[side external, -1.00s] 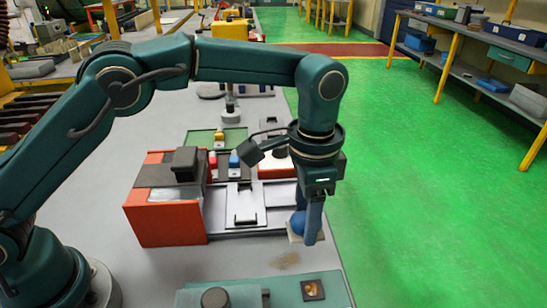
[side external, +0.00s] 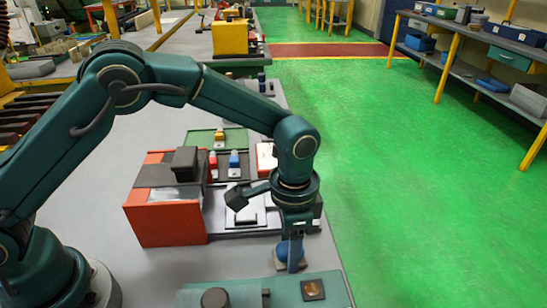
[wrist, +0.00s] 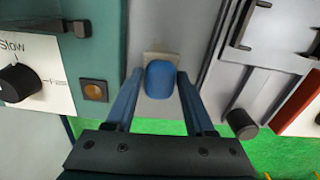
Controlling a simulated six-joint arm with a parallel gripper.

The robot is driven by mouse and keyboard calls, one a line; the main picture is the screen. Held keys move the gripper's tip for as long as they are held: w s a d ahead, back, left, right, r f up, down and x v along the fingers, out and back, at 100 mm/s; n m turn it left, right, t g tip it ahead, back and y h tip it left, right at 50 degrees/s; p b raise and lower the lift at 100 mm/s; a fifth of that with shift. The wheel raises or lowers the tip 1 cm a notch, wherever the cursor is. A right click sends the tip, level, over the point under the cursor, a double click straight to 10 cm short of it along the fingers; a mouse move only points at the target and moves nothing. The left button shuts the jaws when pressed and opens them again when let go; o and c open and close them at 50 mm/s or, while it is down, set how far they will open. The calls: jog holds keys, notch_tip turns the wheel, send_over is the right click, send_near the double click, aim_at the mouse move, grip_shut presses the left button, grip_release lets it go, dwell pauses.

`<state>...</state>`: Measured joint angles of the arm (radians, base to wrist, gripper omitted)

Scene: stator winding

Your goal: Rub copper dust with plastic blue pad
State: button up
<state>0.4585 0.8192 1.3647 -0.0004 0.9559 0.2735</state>
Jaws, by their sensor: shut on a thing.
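The blue pad (side external: 283,251) has a rounded blue grip on a flat beige base. My gripper (side external: 291,262) is shut on the blue grip and points down near the front right of the grey table. In the wrist view, the blue pad (wrist: 160,84) sits between the two blue fingers of my gripper (wrist: 160,78), with its beige base below it. The pad is low over the place where the brown copper dust lay in the earlier frame. The dust is now hidden. I cannot tell whether the base touches the table.
A teal panel (side external: 243,290) with a dark knob and a square copper-coloured button (side external: 313,290) lies just in front. An orange and grey machine (side external: 165,217) stands behind to the left. The table's right edge is close to my gripper, with green floor beyond.

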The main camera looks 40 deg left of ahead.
aim_at(261, 262)
jog(key=shift+s+a, duration=1.75)
jog(key=shift+w+d, duration=2.6)
jog(key=shift+s+r, duration=0.1)
jog(key=shift+r, duration=4)
